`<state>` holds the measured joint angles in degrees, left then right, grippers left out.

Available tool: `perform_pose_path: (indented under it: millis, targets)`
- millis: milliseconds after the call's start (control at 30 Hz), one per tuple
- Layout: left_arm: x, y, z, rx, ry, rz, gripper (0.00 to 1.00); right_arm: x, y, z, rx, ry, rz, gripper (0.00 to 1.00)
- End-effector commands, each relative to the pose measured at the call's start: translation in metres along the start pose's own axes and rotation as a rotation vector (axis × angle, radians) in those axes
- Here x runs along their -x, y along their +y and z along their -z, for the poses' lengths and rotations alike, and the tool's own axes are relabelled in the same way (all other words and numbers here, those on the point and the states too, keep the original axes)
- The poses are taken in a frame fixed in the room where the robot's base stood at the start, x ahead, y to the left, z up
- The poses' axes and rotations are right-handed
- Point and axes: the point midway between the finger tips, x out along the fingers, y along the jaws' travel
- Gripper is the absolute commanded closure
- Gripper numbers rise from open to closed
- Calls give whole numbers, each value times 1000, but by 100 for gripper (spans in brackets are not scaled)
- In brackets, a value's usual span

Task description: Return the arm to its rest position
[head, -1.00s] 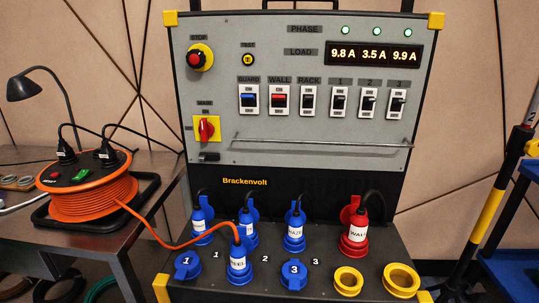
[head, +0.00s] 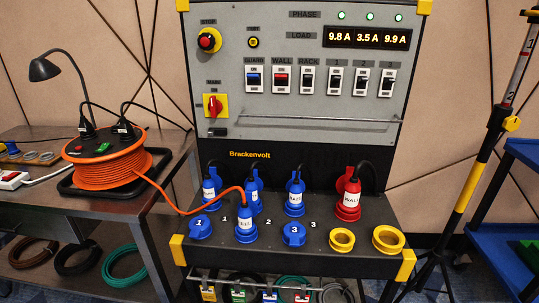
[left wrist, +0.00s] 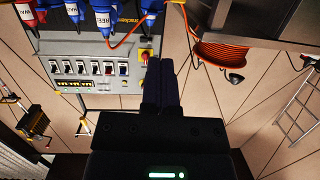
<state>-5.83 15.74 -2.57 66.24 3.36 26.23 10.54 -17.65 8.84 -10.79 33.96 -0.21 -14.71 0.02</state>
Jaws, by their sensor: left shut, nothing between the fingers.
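My left gripper (left wrist: 162,72) shows only in the left wrist view, where the scene appears upside down. Its two dark fingers are together, with nothing held between them. In that picture they lie over the gap between the power distribution panel (left wrist: 60,52) and the orange cable reel (left wrist: 222,55), apart from both as far as I can tell. Neither arm shows in the head view, and my right gripper is in neither view.
In the head view the Brackenvolt panel (head: 290,135) has blue and red plugs in its lower sockets. The reel (head: 115,165) sits on a table (head: 85,207) at left, its orange cable running to a blue plug (head: 246,222). A tripod (head: 470,185) and blue cart (head: 500,240) stand right.

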Motion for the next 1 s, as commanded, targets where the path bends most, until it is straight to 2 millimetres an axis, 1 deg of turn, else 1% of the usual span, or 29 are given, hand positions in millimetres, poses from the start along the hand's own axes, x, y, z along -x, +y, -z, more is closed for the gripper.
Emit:
perform_pose_path:
  millis: [33, 67, 100, 167, 200, 267, 300, 367, 400, 467, 500, 600, 667, 733, 1000]
  targets:
    - [9, 2, -16, -4, -72, 3, 100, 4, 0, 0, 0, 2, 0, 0]
    - [15, 4, -28, -8, -122, 5, 100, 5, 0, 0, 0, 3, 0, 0]
    - [25, 6, -46, -14, -195, 8, 100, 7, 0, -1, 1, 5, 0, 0]
    - [44, 10, -73, -27, -311, 8, 100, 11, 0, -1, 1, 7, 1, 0]
    - [59, 13, -92, -35, -397, 7, 100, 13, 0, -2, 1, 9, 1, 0]
    - [88, 18, -121, -54, -541, 2, 100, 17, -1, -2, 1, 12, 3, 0]
    - [113, 22, -142, -67, -651, -4, 100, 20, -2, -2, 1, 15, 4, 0]
    - [158, 29, -172, -91, -832, -19, 100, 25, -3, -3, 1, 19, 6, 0]
    - [191, 33, -189, -109, -954, -33, 100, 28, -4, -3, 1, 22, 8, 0]
    - [239, 39, -208, -135, -1119, -56, 100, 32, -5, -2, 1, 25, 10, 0]
    - [267, 42, -216, -151, -1211, -72, 100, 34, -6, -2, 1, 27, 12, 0]
    - [316, 46, -226, -180, -1371, -101, 100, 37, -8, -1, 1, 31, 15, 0]
    - [332, 48, -229, -190, -1423, -112, 100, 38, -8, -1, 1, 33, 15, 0]
    - [340, 48, -230, -195, -1449, -118, 100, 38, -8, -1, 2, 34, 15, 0]
    - [340, 48, -230, -195, -1449, -118, 100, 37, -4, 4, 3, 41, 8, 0]
